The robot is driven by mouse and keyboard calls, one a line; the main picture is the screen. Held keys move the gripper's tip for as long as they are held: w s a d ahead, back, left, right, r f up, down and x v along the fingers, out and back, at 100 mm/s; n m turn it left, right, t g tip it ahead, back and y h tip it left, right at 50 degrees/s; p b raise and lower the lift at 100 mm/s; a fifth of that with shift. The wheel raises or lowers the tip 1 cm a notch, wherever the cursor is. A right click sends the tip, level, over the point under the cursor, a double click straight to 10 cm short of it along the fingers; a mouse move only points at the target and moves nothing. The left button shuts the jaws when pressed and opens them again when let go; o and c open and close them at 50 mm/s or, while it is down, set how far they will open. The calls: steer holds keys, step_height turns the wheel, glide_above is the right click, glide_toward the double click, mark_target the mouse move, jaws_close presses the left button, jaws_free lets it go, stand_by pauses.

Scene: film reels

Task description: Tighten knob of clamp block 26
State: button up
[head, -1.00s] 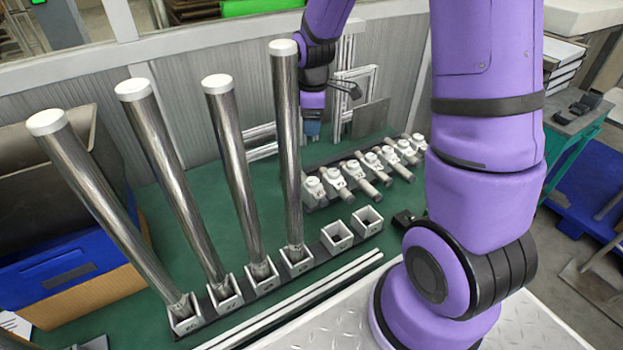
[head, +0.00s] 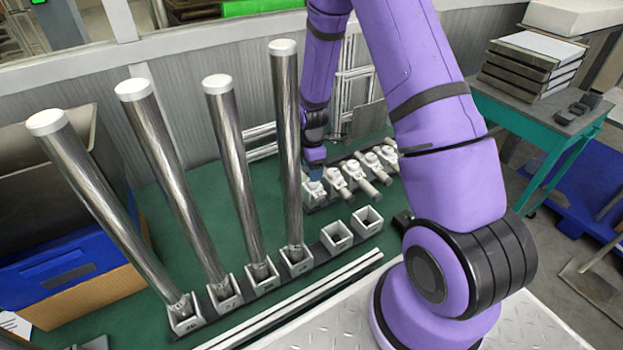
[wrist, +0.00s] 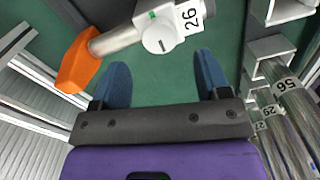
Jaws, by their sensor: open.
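Clamp block 26 (wrist: 190,18) shows at the top of the wrist view, white with a black "26" on its label. Its round white knob (wrist: 158,38) has a slot mark across its face and a small green mark nearby. A pale metal cylinder (wrist: 118,38) runs left from the block to an orange end piece (wrist: 80,62). My gripper (wrist: 163,70) is open and empty, its two blue fingers apart just below the knob in that picture. In the head view my gripper (head: 314,172) is low over the near left end of the clamp block row (head: 350,175), partly hiding the block there.
Several tall metal tubes with white caps (head: 282,47) stand in square holders to the left, close to my gripper. Two holders are empty (head: 336,236).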

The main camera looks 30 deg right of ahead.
steer(key=shift+f, duration=2.4)
steer(key=shift+c, duration=0.2)
steer(key=c, duration=0.9)
